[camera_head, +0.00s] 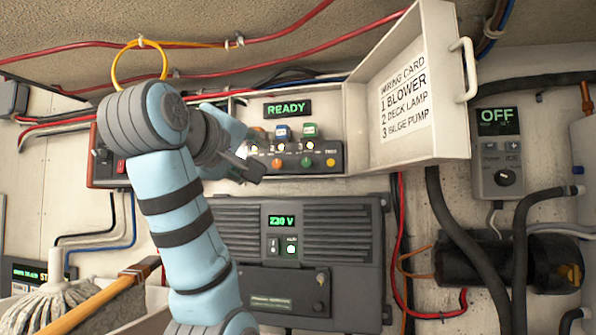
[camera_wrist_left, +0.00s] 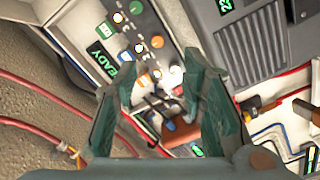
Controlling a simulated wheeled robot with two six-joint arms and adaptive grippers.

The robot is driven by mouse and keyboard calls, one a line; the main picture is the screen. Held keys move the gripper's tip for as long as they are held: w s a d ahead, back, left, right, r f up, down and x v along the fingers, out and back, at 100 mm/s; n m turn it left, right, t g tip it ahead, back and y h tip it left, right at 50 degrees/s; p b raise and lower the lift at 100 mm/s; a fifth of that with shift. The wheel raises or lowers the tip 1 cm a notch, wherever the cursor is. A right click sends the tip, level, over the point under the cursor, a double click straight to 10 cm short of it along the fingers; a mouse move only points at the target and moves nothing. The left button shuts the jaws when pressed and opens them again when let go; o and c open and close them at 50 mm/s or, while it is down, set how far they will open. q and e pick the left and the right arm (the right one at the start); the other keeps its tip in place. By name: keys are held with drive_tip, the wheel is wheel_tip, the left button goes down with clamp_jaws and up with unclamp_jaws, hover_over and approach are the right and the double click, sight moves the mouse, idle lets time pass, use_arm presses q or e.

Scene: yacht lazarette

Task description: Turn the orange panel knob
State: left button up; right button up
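The orange knob (camera_head: 277,162) is on the dark control panel (camera_head: 318,147) in the open white box, left of a green knob (camera_head: 306,162) and a yellow knob (camera_head: 330,162). In the left wrist view the orange knob (camera_wrist_left: 157,41) shows just beyond the fingertips. My left gripper (camera_head: 250,165) is at the panel's left end, left of the orange knob, and hides that part of the panel. In the wrist view my left gripper (camera_wrist_left: 158,62) is open, with its two fingers apart and nothing held between them. My right gripper is not in view.
The box's open lid (camera_head: 415,85) with a wiring card stands at the right. A grey unit (camera_head: 345,225) reading 230 V is below the panel. Red cables (camera_head: 80,48) run above. A mop (camera_head: 45,305) and a wooden handle stand at lower left.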

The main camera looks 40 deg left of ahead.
use_arm(q)
drive_tip(key=p, duration=0.2)
approach(277, 164)
drive_tip(key=p+x, duration=0.2)
drive_tip(key=x, duration=0.6)
drive_tip(key=shift+w+a, duration=0.1)
drive_tip(key=shift+w, duration=0.05)
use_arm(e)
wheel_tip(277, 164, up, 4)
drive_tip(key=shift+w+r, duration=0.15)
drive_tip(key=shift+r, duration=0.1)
use_arm(q)
drive_tip(key=shift+s, duration=0.2)
drive_tip(key=shift+c, duration=0.6)
drive_tip(key=shift+w, duration=0.1)
clamp_jaws()
